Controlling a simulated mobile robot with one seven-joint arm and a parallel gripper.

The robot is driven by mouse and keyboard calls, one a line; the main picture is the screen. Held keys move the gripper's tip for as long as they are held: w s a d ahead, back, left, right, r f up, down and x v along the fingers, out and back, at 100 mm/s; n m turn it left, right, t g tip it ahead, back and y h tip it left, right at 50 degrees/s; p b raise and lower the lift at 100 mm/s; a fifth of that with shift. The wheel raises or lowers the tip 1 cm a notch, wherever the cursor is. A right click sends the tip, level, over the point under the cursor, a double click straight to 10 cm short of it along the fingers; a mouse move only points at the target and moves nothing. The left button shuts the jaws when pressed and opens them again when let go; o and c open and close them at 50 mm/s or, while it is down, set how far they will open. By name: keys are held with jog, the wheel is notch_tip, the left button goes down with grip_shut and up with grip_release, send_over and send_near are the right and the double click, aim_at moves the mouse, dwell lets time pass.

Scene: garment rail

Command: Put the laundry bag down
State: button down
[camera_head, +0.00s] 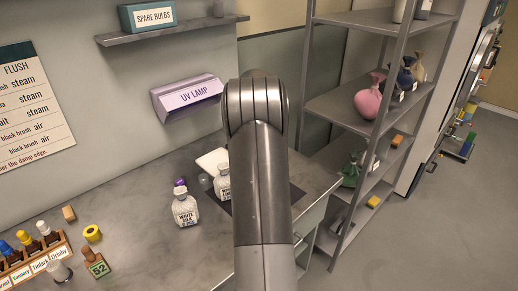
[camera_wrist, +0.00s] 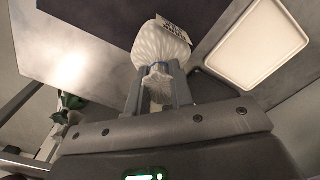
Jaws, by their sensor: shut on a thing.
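My gripper (camera_wrist: 158,85) is shut on the gathered neck of a white laundry bag (camera_wrist: 160,45) with a small printed tag, seen in the wrist view. In the head view my arm hides the gripper. A white bag (camera_head: 222,184) with a partly covered label shows just left of my arm and appears to be the held one. It is over or beside a dark mat (camera_head: 296,194) on the counter; I cannot tell whether it touches. Another white bag (camera_head: 185,209), labelled white silk, stands upright to its left.
A pale tray (camera_head: 211,160) lies behind the bags and also shows in the wrist view (camera_wrist: 262,43). A bottle rack (camera_head: 35,257) and a block marked 52 (camera_head: 96,265) are at the front left. Open shelves (camera_head: 365,110) with coloured bags stand right.

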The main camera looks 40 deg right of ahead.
jog(key=shift+f, duration=0.15)
jog(key=c, duration=1.3)
grip_release()
notch_tip(320, 180, up, 12)
jog(key=f, duration=0.1)
jog(key=s+a+r+n+t, duration=0.1)
jog(key=a+r, duration=0.3)
jog(key=a, duration=0.3)
jog(key=a+r+n, duration=0.1)
jog(key=a+r, duration=0.3)
jog(key=a, duration=0.3)
jog(key=s+a+n+t, duration=0.2)
jog(key=s+a, duration=0.4)
jog(key=a, duration=0.5)
jog(key=s+a+n+t, duration=0.1)
jog(key=s+a+n, duration=0.1)
jog(key=s+a, duration=0.65)
jog(key=s+a+f+n, duration=0.1)
jog(key=s+a, duration=0.1)
jog(key=a, duration=0.1)
jog(key=s+a+f+n+t, duration=0.1)
jog(key=s+a+f, duration=0.1)
jog(key=s+a, duration=0.1)
jog(key=s+a+f+n, duration=0.1)
jog(key=s+a, duration=0.2)
jog(key=shift+a+f+t, duration=0.25)
jog(key=shift+f+t, duration=0.05)
jog(key=shift+f, duration=0.05)
